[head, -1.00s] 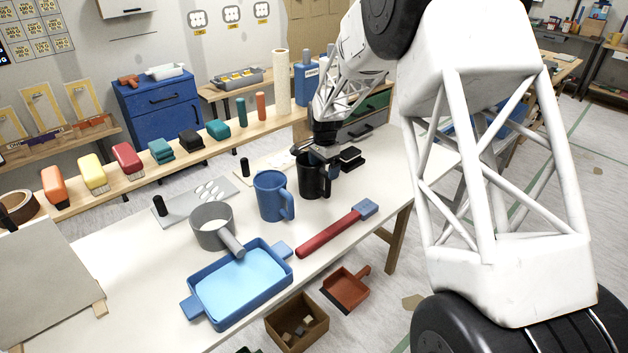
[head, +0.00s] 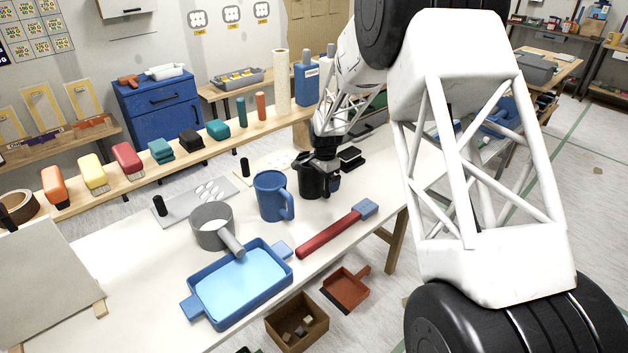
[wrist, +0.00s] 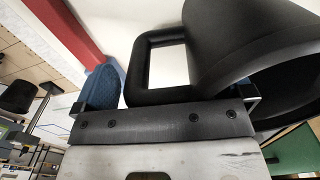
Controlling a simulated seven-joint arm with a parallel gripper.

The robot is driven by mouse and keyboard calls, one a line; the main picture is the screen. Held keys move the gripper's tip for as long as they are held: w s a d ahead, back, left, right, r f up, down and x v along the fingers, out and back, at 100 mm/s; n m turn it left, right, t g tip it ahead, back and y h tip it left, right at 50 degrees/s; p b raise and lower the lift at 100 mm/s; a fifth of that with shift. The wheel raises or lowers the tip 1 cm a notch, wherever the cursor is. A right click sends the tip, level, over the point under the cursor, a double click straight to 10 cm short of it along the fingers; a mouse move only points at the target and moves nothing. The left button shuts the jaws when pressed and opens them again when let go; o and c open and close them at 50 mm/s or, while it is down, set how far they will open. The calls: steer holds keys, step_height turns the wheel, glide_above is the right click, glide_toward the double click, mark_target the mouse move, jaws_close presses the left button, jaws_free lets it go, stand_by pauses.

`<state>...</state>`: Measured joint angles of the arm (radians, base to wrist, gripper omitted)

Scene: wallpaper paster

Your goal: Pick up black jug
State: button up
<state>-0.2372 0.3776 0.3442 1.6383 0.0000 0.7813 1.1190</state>
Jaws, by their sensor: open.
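The black jug (head: 307,184) stands upright on the white table, right of the blue jug (head: 269,196). My gripper (head: 328,172) is at the black jug's upper right side and partly covers it in the head view. In the wrist view the black jug's body (wrist: 245,40) fills the upper right, and its squared handle (wrist: 152,68) lies in front of the open jaws (wrist: 168,100), between the two fingers. I cannot tell whether a finger touches the jug.
A red-handled tool with a blue end (head: 335,232) lies in front of the jugs. A grey pot (head: 212,226) and a blue tray (head: 240,284) stand to the left. A black block (head: 351,158) lies just behind right of the black jug.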

steer(key=shift+c, duration=0.4)
steer(key=c, duration=1.2)
steer(key=shift+r, duration=0.2)
steer(key=shift+c, duration=0.2)
steer(key=shift+r, duration=0.55)
steer(key=shift+s+d+r, duration=0.1)
steer(key=shift+s+r, duration=0.1)
steer(key=shift+r, duration=0.35)
steer(key=shift+s+r, duration=0.2)
steer(key=shift+r, duration=0.35)
steer(key=s+d, duration=0.1)
steer(key=s, duration=0.4)
steer(key=s+d+r, duration=0.1)
steer(key=s, duration=0.4)
steer(key=s+d, duration=0.1)
steer(key=s, duration=0.3)
steer(key=shift+s+d+r, duration=0.15)
steer(key=shift+s+d, duration=0.1)
steer(key=shift+s, duration=0.15)
